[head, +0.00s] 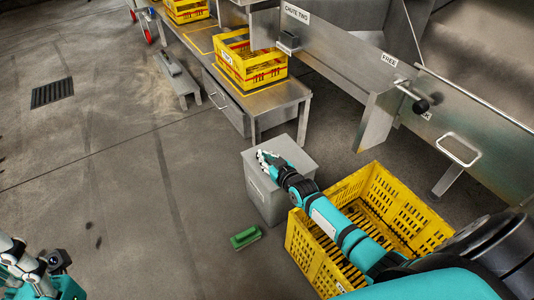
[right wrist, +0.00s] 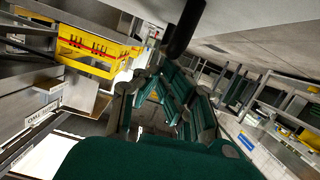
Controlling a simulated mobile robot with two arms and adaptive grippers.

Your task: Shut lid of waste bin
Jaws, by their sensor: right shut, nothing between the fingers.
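The waste bin (head: 282,203) is a grey box on the floor, right of centre in the head view. Its flat grey lid (head: 288,151) appears to lie level across the top, with no gap that I can see. My right gripper (head: 262,158) is shut and empty over the lid's left part; I cannot tell whether it touches. Its fingers also show in the right wrist view (right wrist: 165,88), where the bin cannot be made out. My left gripper (head: 36,262) is at the lower left, far from the bin, its finger opening unclear.
A large yellow crate (head: 412,206) stands right of the bin, under my right arm. A green brush-like object (head: 245,237) lies on the floor before the bin. A metal bench (head: 274,101) with a yellow crate (head: 250,62) stands behind.

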